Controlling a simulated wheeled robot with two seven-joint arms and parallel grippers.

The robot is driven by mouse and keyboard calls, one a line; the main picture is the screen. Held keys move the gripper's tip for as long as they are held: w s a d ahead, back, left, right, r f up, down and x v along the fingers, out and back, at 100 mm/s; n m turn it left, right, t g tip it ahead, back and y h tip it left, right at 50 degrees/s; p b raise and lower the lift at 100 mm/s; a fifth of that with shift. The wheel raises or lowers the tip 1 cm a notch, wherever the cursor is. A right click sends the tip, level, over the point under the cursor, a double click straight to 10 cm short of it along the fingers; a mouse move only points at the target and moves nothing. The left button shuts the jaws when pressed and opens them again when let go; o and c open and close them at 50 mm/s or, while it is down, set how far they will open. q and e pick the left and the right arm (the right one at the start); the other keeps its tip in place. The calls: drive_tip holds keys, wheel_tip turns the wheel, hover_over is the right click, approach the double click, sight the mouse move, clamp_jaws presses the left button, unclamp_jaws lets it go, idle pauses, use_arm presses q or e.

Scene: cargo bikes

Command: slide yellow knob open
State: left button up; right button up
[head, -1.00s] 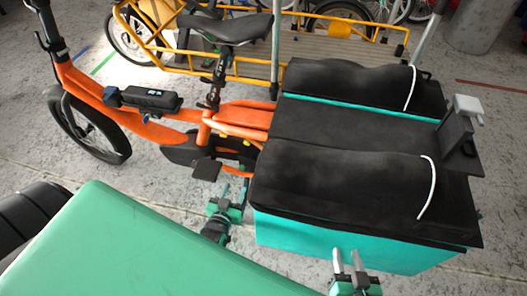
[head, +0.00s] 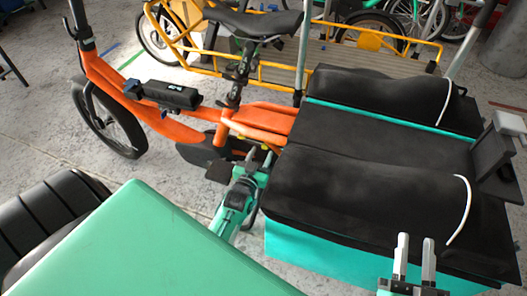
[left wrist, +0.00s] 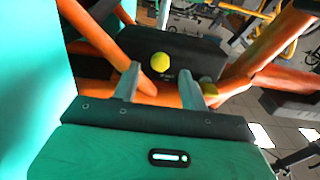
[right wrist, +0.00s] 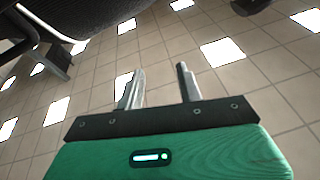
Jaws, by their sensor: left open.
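In the head view my left gripper (head: 262,170) is at the orange bike's frame, beside the teal box. My right gripper (head: 416,241) is open and empty in front of that box.
The orange cargo bike (head: 175,126) carries a teal box (head: 315,246) with a black cover (head: 375,195) and white cords. A yellow-railed bike (head: 275,75) stands behind it.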

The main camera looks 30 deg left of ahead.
sight(264, 148)
use_arm(q)
drive_tip(key=shift+x, duration=1.6)
use_arm(e)
drive_tip(key=shift+d+r+t, duration=0.25)
drive_tip(key=shift+r+t, duration=0.25)
drive_tip(key=shift+r, duration=0.3)
drive_tip(key=shift+d+r+t, duration=0.2)
drive_tip(key=shift+r+t, duration=0.3)
drive_tip(key=shift+r, duration=0.3)
use_arm(q)
clamp_jaws()
